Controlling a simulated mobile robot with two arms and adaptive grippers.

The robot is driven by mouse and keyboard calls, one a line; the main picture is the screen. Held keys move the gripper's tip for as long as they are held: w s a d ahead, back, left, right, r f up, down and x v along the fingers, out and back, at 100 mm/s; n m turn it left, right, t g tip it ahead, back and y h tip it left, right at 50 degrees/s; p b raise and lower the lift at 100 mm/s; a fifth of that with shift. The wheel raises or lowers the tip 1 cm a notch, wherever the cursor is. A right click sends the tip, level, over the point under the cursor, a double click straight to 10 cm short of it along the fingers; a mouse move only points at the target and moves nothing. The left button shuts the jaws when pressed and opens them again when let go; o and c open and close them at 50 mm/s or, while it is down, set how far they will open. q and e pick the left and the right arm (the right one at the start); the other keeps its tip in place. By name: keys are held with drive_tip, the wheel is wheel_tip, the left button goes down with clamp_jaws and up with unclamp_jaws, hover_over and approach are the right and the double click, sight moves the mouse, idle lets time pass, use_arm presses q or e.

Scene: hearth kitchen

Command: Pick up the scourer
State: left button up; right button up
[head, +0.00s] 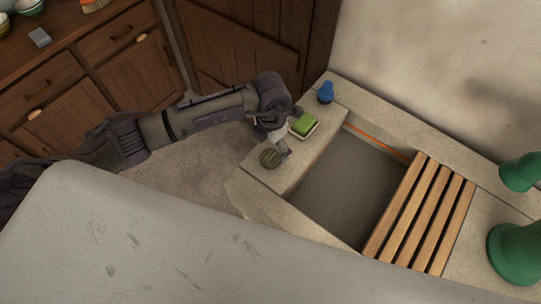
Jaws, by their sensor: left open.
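A small round olive-brown ribbed pad (269,158), which looks like the scourer, lies on the pale stone rim (250,176) at the left end of the sink. A green block (304,123) sits in a small white dish just behind and to the right of it. My left gripper (278,143) is open and points down over the rim, close to the round pad and left of the dish. A grey finger shows beside the pad's right edge. I cannot tell whether it touches the pad. My right gripper is not in view.
A blue bottle (326,92) stands at the rim's back corner. The grey sink basin (345,190) is empty, with a wooden slatted rack (422,215) across its right side. Two green objects (515,252) stand at the far right. A wooden counter (60,40) is at upper left.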

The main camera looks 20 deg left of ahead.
sight(270, 155)
use_arm(q)
drive_tip(key=f, duration=0.1)
drive_tip(key=f+p, duration=0.1)
drive_tip(key=f, duration=0.1)
drive_tip(key=shift+s+f+p, duration=0.25)
drive_tip(key=shift+f+p, duration=0.05)
drive_tip(key=shift+p, duration=0.1)
drive_tip(key=shift+f, duration=0.65)
drive_tip(key=c, duration=1)
drive_tip(key=shift+w+r, duration=0.1)
drive_tip(key=shift+c, duration=0.2)
drive_tip(key=shift+a+r, duration=0.1)
drive_tip(key=shift+r, duration=0.4)
wheel_tip(270, 155, up, 3)
drive_tip(key=shift+f+b, duration=0.2)
drive_tip(key=shift+b, duration=0.7)
drive_tip(key=w+d+r+b, duration=0.3)
drive_tip(key=d+r, duration=0.4)
drive_tip(key=d, duration=0.4)
drive_tip(key=shift+d+r+b, duration=0.15)
drive_tip(key=shift+d+b, duration=0.05)
drive_tip(key=shift+b, duration=0.6)
